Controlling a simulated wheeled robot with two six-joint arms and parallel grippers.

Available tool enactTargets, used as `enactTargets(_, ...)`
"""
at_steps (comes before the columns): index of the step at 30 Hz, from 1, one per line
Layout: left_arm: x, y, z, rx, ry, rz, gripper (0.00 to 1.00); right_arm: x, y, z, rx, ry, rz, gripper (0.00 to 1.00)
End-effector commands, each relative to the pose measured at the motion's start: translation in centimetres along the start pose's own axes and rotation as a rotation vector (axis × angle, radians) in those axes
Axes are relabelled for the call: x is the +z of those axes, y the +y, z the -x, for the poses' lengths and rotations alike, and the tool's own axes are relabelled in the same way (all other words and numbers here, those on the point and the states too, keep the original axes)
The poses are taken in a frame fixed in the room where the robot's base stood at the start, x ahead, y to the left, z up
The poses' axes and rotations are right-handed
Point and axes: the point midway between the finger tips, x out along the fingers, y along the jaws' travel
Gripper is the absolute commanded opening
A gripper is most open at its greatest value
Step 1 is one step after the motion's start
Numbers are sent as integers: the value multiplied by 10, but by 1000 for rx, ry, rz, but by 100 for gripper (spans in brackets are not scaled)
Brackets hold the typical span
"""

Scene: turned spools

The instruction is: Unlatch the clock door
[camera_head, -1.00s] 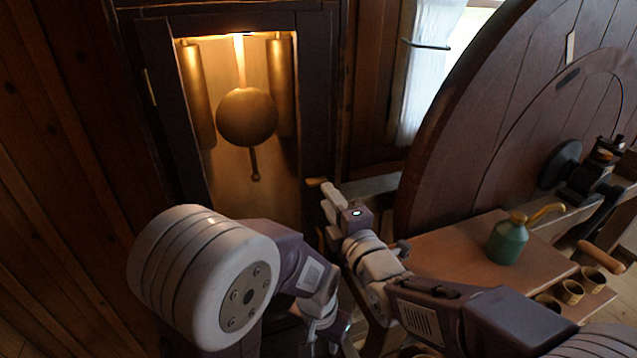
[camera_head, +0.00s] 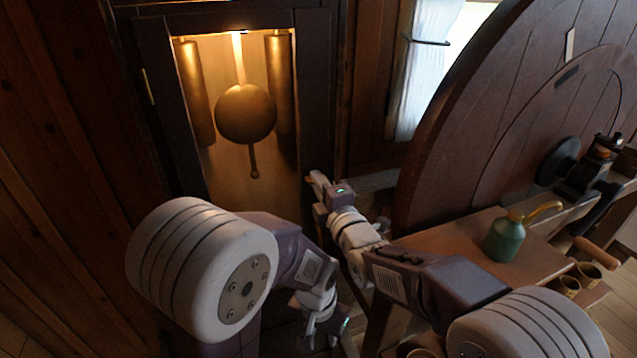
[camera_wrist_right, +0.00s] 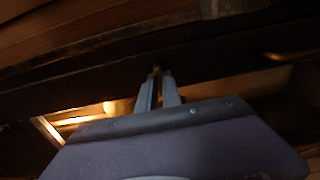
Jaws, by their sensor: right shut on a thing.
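The clock door (camera_head: 316,100) is a dark wooden frame at the upper left of the head view, and it looks closed. A brass pendulum (camera_head: 246,113) hangs behind its opening. My right gripper (camera_head: 313,180) is at the lower right edge of the door frame. In the right wrist view its two fingers (camera_wrist_right: 158,76) close on a small brass-coloured latch piece (camera_wrist_right: 156,70), mostly hidden between the tips. My left gripper (camera_head: 322,328) hangs low in front of the clock, away from the door. Its fingers are too small and dark to read.
A large round wooden wheel (camera_head: 480,120) stands to the right of the clock. A curtained window (camera_head: 425,75) is behind. A brass hinge (camera_head: 148,87) is on the door's left side.

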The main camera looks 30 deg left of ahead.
Motion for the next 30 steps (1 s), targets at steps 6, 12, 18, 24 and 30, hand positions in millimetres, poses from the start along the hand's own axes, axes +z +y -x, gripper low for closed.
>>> enactTargets(6,1,0,-6,0,0,0,36,0,-2,0,0,0,-56,0)
enactTargets(12,2,0,-17,0,0,0,36,0,-4,0,0,0,-190,0)
enactTargets(18,3,-1,-29,0,0,0,36,0,-3,0,0,0,-376,0)
enactTargets(24,4,-1,-40,0,0,0,36,0,-3,0,0,0,-566,0)
enactTargets(30,5,-1,-49,0,0,0,36,0,-3,0,0,0,-756,0)
